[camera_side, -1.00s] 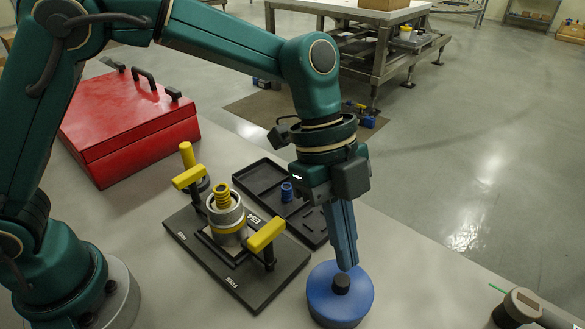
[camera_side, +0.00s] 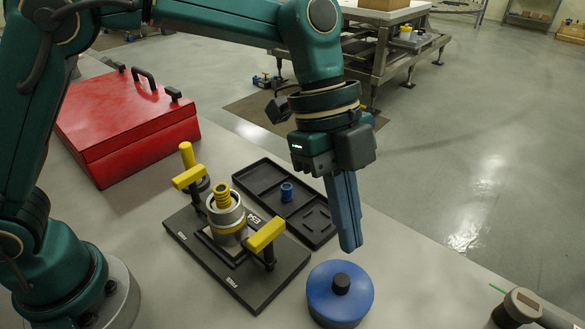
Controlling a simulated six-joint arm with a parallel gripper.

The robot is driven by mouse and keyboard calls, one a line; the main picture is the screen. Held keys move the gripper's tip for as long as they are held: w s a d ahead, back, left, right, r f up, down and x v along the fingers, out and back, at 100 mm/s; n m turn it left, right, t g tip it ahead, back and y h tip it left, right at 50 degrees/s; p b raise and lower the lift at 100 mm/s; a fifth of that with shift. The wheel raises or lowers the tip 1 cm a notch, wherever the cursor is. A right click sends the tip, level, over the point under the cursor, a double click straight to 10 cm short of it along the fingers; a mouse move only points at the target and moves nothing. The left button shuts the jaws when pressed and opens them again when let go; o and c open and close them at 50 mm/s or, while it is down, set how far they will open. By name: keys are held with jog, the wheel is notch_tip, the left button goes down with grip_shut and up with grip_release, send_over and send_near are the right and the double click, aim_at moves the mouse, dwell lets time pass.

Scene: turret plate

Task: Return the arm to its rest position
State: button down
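My gripper (camera_side: 350,248) hangs above the table, its blue fingers pointing down. The fingers look close together, but from this side I cannot tell whether there is a gap between them. No held thing shows at the tips. Just below and left of the fingertips, a round blue disc (camera_side: 325,303) with a black knob (camera_side: 341,284) sits on the table, apart from the fingers.
A black turret plate (camera_side: 258,295) with yellow-handled clamps holds a grey and yellow cylinder (camera_side: 227,222). Behind it lies a black tray (camera_side: 318,235) with a blue ring (camera_side: 287,192). A red toolbox (camera_side: 125,125) stands back left. A dark cylindrical thing (camera_side: 517,308) is at front right.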

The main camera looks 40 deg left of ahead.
jog(key=s+a+r+n+t, duration=0.2)
jog(key=a+r+n+t, duration=0.25)
jog(key=a+r, duration=0.55)
jog(key=s+a+f+n+t+y, duration=0.1)
jog(key=s+a+f+n, duration=0.3)
jog(key=n, duration=0.4)
jog(key=s+a+f+n+t+y, duration=0.1)
jog(key=s+a+f+n+y, duration=0.2)
jog(key=a+n, duration=0.4)
jog(key=shift+s+a+f+n, duration=0.25)
jog(key=shift+s+f+n, duration=0.4)
jog(key=shift+s, duration=0.1)
